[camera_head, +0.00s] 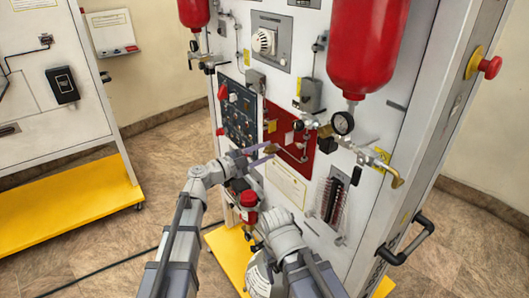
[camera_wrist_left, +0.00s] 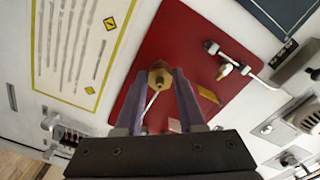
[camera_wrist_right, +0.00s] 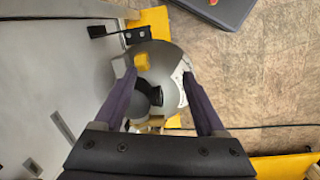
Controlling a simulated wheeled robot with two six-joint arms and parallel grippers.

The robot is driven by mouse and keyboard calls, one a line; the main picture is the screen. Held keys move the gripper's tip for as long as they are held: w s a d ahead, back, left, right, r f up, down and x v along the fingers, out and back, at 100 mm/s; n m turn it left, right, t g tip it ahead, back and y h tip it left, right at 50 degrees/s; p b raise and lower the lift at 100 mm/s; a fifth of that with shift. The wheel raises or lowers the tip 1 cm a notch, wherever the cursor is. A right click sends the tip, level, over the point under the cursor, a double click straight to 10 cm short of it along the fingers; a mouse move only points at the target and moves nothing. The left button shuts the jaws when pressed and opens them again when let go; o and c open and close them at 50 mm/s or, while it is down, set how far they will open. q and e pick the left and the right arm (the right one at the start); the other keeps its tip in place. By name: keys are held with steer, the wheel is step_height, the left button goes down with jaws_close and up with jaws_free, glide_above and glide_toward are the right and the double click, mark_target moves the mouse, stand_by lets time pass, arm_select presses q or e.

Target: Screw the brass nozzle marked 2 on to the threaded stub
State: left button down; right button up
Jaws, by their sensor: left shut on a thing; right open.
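The brass nozzle (camera_wrist_left: 160,78) is between the fingertips of my left gripper (camera_wrist_left: 158,84), which is shut on it, in front of the red panel (camera_wrist_left: 190,30). The number on the nozzle cannot be read. In the head view my left gripper (camera_head: 262,154) holds the small nozzle (camera_head: 271,148) near the lower left of the red panel (camera_head: 313,150). I cannot make out the threaded stub; it may be hidden behind the nozzle and fingers. My right gripper (camera_wrist_right: 160,82) is open, with no nozzle between its fingers, low by the cabinet.
A metal bar with a fitting (camera_wrist_left: 226,70) stands out from the red panel close to my left fingers. A grey rounded body (camera_wrist_right: 165,65) with yellow parts lies beyond my right fingers. A red-topped regulator (camera_head: 248,198), a gauge (camera_head: 343,123) and a brass outlet (camera_head: 397,180) project from the cabinet.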

arm_select(q)
steer(key=m, duration=0.3)
steer(key=shift+m, duration=0.3)
steer(key=shift+m, duration=0.5)
steer(key=c, duration=0.5)
jaws_free()
steer(key=shift+v, duration=1.85)
steer(key=shift+n, duration=1.7)
